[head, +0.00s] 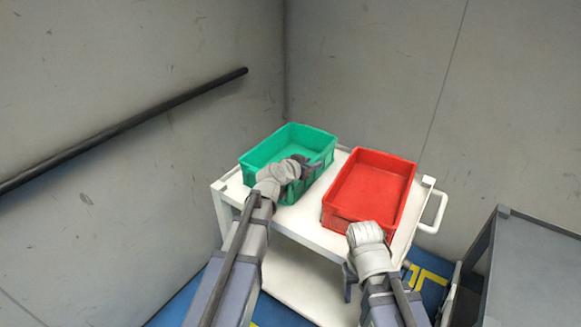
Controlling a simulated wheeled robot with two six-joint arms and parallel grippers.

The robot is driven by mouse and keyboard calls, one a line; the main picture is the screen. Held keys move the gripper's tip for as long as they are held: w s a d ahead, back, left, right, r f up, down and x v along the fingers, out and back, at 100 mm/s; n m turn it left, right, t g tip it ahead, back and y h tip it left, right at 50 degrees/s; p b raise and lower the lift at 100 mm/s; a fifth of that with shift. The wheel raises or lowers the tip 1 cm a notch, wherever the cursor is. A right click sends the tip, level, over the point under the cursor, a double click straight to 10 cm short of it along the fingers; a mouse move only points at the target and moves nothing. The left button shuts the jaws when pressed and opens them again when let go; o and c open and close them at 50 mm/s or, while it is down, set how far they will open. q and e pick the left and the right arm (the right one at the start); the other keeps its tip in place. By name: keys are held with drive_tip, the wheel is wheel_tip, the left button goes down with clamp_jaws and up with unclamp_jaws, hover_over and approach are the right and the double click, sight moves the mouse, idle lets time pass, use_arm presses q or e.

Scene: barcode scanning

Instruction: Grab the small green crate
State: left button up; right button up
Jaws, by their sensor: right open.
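The small green crate (259,155) sits on the left part of a white cart's top and looks empty. My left gripper (306,168) is at the crate's near right side, overlapping its rim in the picture. Its dark fingers are partly hidden by my wrist, so I cannot tell whether they are open or shut on the rim. My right gripper (348,283) is open and low, in front of the cart's near edge, below the red crate in the picture, and is partly hidden by my arm.
A red crate (370,187), empty, sits on the right of the white cart (303,222). The cart has a handle (436,213) at right. A grey wall rail (130,125) runs at left. A dark grey table or frame (540,265) stands at lower right.

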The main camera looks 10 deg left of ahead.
use_arm(q)
drive_tip(key=shift+s, duration=0.1)
drive_tip(key=shift+c, duration=0.2)
clamp_jaws()
idle(1.0)
